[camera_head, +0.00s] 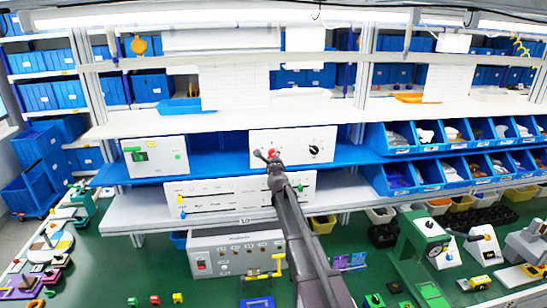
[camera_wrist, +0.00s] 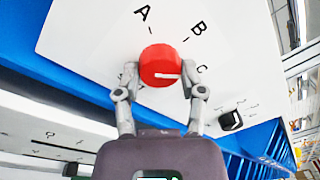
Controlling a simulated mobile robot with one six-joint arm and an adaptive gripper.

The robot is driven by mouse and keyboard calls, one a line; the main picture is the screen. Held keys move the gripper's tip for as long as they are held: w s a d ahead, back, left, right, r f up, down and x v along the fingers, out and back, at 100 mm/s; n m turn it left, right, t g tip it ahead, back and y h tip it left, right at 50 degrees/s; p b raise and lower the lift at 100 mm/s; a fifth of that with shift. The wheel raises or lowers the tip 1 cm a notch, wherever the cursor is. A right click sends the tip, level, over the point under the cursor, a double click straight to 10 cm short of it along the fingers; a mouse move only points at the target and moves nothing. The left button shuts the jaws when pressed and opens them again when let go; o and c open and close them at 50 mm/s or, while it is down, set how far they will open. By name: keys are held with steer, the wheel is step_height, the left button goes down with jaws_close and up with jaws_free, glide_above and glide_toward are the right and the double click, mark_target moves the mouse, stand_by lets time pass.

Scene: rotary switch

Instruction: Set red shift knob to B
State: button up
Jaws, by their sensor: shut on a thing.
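The red shift knob (camera_wrist: 160,64) sits on a white panel (camera_wrist: 85,38) marked A, B and C. My gripper (camera_wrist: 160,76) is shut on the knob, one finger on each side. In the head view, my gripper (camera_head: 267,157) covers part of the red knob (camera_head: 274,152) on the panel (camera_head: 292,137).
A black knob (camera_wrist: 230,120) is on the same panel, right of the red one; it also shows in the head view (camera_head: 314,150). A lower panel with sliders (camera_head: 222,193) stands below. Blue bins (camera_head: 400,147) are at the right.

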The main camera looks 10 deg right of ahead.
steer(key=n, duration=0.5)
steer(key=shift+w+b, duration=0.1)
steer(key=shift+b, duration=0.2)
steer(key=n, duration=0.5)
steer(key=shift+t+y, duration=0.3)
steer(key=shift+n, duration=0.4)
steer(key=o, duration=1.2)
steer(key=shift+c, duration=0.2)
steer(key=shift+m, duration=0.5)
